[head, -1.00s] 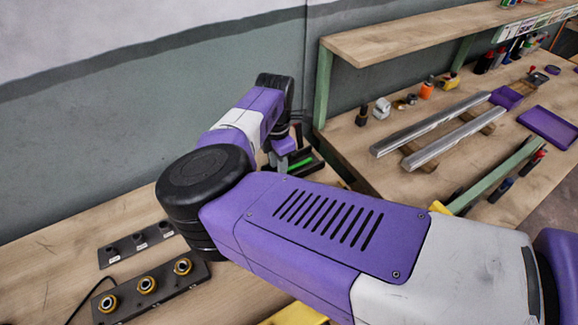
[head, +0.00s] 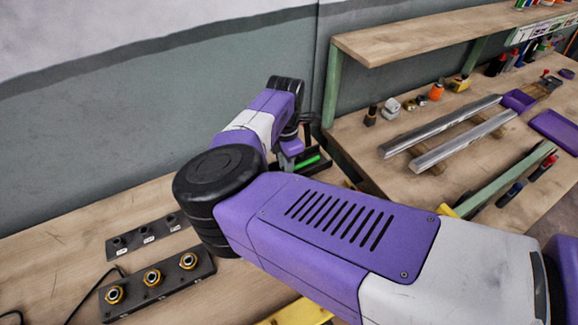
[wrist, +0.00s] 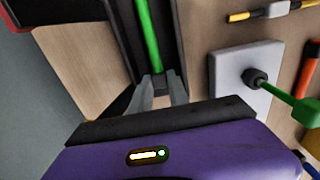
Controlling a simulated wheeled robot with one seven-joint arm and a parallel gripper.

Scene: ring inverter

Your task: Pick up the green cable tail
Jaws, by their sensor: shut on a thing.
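The green cable tail (wrist: 149,38) is a straight bright green length lying along a dark holder (wrist: 176,35) in the wrist view. In the head view it shows as a small green strip (head: 307,162) beside my gripper, at the far end of the bench. My gripper (wrist: 160,80) is shut on the near end of the cable tail, with its two grey fingers on either side of it. The exact contact is small and partly hidden. In the head view my gripper (head: 288,163) is low over the dark holder, partly hidden by my arm.
A grey plate (wrist: 230,62) with a black-tipped green part (wrist: 293,106) lies right of the fingers. A yellow-ended tool (wrist: 245,16) is above it. Terminal blocks (head: 160,284) stand at the bench's left. A shelf (head: 420,38) overhangs the right bench.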

